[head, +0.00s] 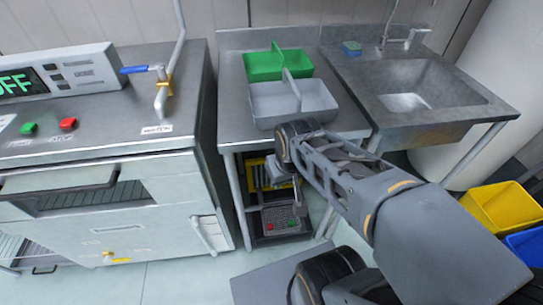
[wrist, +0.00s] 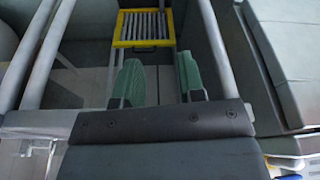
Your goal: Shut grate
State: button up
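The grate (wrist: 143,27) has a yellow frame and grey bars, and shows at the top of the wrist view. Its yellow frame also shows in the head view (head: 256,162), under the middle table and partly hidden by my arm. I cannot tell from these views whether it stands open or shut. My gripper (wrist: 160,80) has two green-padded fingers held apart with nothing between them. It points toward the grate and is short of it, not touching. In the head view my arm reaches under the front of the table and the fingers are hard to make out.
The table (head: 232,125) has legs (head: 237,200) close around my arm and carries a green and grey tray (head: 292,100). A dark box with red and green buttons (head: 281,222) sits below. An oven unit (head: 110,215) stands left, a sink (head: 425,90) right, and a yellow bin (head: 503,207) far right.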

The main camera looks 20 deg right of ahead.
jog(key=w+d+f+n+b, duration=0.2)
jog(key=w+d+f+b, duration=0.25)
jog(key=f, duration=0.55)
jog(key=w+d+f+n+b, duration=0.1)
jog(key=w+d+f+b, duration=0.3)
jog(key=f, duration=0.5)
jog(key=w+d+f+n+t+h+b, duration=0.25)
jog(key=w+d+f+n+t, duration=0.2)
jog(key=w+d+f, duration=0.45)
jog(key=w+a+f+n+t+y+b, duration=0.1)
jog(key=w+f+n+t+y, duration=0.1)
jog(key=w, duration=0.5)
jog(key=w+a+f+n+t+y+b, duration=0.1)
jog(key=w+a+f+n+t+y, duration=0.1)
jog(key=w+n, duration=0.4)
jog(key=w+a+f+n+t+y+b, duration=0.1)
jog(key=w+f+n+t, duration=0.3)
jog(key=w, duration=0.4)
jog(key=shift+w+a+t+y+b, duration=0.2)
jog(key=shift+w+t+y+b, duration=0.15)
jog(key=shift+y+b, duration=0.15)
grip_shut()
jog(key=shift+s, duration=0.1)
